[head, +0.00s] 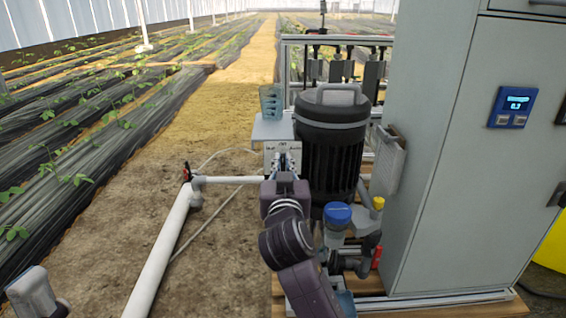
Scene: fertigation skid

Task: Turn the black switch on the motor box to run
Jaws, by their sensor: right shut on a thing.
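The motor box (269,158) is a small light-grey box with small dark lettering on its front. It sits just left of the big black motor-like drum (335,150). My right gripper (284,157) is against the front of the box and shut on the black switch. The fingers and wrist cover the switch, so its pointing direction cannot be read. My left gripper is not in view; only a grey part of my left arm shows at the bottom left.
A clear measuring cup (271,101) stands on a light shelf (266,128) above the box. A blue-capped filter (337,216) and fittings are right of my forearm. A tall grey cabinet (455,150) bounds the right. A white pipe (160,255) runs along the soil at left.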

